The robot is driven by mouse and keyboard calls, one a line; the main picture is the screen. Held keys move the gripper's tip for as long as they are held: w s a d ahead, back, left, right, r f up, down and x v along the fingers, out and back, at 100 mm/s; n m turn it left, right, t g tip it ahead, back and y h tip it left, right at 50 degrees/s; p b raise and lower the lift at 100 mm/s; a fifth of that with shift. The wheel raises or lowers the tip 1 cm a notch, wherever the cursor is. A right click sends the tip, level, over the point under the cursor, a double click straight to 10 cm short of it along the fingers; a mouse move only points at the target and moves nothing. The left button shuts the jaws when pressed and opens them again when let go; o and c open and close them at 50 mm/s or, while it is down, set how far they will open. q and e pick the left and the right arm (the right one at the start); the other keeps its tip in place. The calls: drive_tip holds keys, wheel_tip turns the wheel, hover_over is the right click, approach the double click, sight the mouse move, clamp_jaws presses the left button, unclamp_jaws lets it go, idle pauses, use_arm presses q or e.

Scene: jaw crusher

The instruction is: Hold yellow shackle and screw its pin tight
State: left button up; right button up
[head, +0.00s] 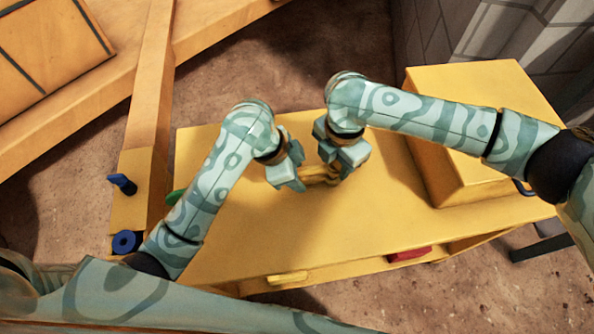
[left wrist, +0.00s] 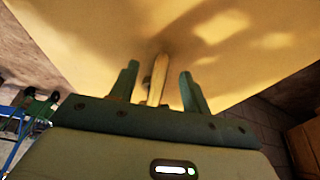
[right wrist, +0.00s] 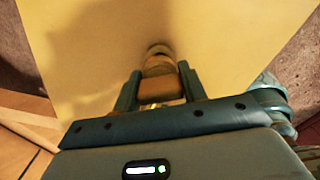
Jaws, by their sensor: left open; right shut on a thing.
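The yellow shackle (head: 320,174) is on the yellow table top, between my two grippers and partly hidden by them. My right gripper (head: 345,158) is shut on it; in the right wrist view a yellow-brown part of the shackle (right wrist: 160,82) sits between the fingers. My left gripper (head: 288,177) is open at the shackle's left side. In the left wrist view a narrow yellow part of the shackle (left wrist: 158,78) stands between the spread fingers, apart from both. I cannot clearly tell the pin from the shackle body.
The yellow table (head: 390,225) is mostly clear in front of the grippers. A raised yellow box (head: 475,115) stands on its right. A blue ring (head: 126,242) and a blue knob (head: 122,184) are at the left. A green thing (head: 175,197) is partly behind my left arm.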

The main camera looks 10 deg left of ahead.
use_arm(q)
drive_tip(key=shift+w+d+f, duration=0.1)
drive_tip(key=shift+d+f, duration=0.1)
drive_tip(key=shift+f, duration=0.4)
clamp_jaws()
idle(0.8)
